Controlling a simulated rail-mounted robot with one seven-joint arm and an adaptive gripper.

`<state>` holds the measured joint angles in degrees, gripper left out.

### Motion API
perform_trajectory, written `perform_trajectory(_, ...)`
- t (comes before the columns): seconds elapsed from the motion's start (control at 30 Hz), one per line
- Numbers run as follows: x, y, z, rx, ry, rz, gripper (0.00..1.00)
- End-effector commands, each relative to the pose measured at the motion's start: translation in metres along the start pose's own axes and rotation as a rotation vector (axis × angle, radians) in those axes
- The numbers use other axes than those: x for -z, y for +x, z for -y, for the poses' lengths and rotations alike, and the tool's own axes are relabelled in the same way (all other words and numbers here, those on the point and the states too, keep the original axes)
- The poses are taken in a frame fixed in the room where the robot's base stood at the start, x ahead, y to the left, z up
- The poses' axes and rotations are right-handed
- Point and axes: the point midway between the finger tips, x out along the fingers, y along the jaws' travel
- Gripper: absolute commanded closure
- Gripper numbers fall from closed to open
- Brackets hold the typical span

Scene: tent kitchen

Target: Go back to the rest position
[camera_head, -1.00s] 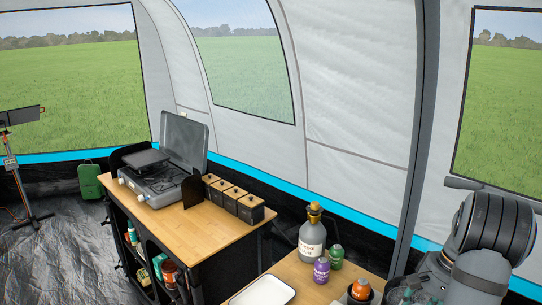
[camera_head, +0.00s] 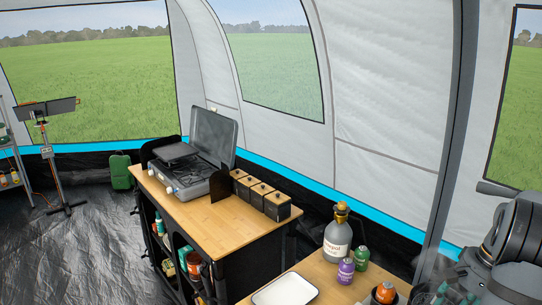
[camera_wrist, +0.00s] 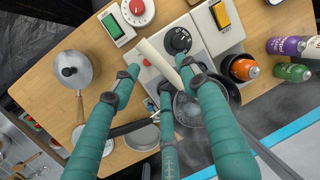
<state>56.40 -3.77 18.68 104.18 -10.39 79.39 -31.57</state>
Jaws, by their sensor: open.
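My gripper (camera_wrist: 160,72) has teal fingers and is open. In the wrist view its fingers spread above a wooden counter with appliances. A pale, rod-like piece (camera_wrist: 153,54) lies near the fingertips; I cannot tell whether they touch it. In the head view my arm is at the right edge, and only teal parts of the gripper (camera_head: 452,296) show at the bottom right, beside the near counter. No object is clearly held.
A stove (camera_head: 180,172) and dark canisters (camera_head: 262,195) stand on the farther counter.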

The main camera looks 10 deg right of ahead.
Motion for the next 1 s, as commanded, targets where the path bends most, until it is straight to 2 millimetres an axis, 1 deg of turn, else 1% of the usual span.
perform_trajectory(0.03, 0.002, -0.011, -0.001, -0.001, 0.001, -0.007, 0.56)
perform_trajectory(0.2, 0.001, -0.044, -0.001, -0.001, 0.001, -0.005, 0.56)
perform_trajectory(0.47, 0.001, -0.085, -0.001, -0.001, 0.002, -0.005, 0.56)
perform_trajectory(0.5, -0.001, -0.077, 0.0, -0.001, 0.0, 0.005, 0.56)
perform_trajectory(0.67, -0.002, -0.05, 0.0, 0.0, 0.0, 0.006, 0.56)
perform_trajectory(0.77, -0.002, -0.031, 0.0, 0.0, -0.001, 0.006, 0.56)
perform_trajectory(1.0, -0.002, 0.021, 0.0, 0.0, 0.002, 0.007, 0.56)
